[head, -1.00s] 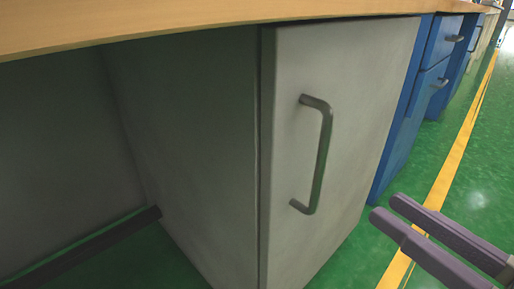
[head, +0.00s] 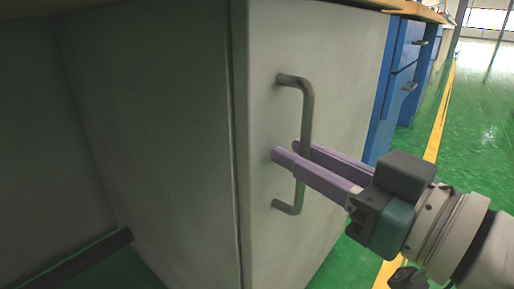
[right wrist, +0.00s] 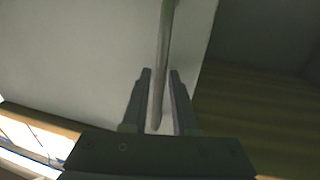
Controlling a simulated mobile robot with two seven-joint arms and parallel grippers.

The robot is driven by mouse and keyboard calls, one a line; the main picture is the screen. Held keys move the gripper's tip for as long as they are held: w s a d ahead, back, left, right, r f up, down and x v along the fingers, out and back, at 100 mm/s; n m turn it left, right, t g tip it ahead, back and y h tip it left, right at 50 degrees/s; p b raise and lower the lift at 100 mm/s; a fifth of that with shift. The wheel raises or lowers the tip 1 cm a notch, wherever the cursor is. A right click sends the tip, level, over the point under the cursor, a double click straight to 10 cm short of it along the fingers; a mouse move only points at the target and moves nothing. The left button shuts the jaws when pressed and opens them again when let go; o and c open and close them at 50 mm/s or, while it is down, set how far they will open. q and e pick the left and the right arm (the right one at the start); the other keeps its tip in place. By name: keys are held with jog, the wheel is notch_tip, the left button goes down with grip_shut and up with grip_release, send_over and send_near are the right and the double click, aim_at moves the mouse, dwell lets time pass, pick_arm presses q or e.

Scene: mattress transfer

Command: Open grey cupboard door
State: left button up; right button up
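The grey cupboard door (head: 335,60) is a flat light panel under the wooden top and looks shut against the cupboard's grey side (head: 150,130). A dark bent bar handle (head: 307,105) stands upright on it. My right gripper (head: 286,151) reaches in from the right at the handle's mid-height, its purple fingers on either side of the bar. In the right wrist view the handle (right wrist: 166,40) runs between the two fingers (right wrist: 160,72), with gaps visible, so the gripper is open around it. My left gripper is not in view.
Blue drawers (head: 405,55) stand beyond the door on the right. A dark bar (head: 75,258) lies low under the worktop at left. Green floor with a yellow line (head: 439,125) is open to the right.

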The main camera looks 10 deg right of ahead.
jog(key=shift+c, duration=0.4)
grip_shut()
dwell(0.9)
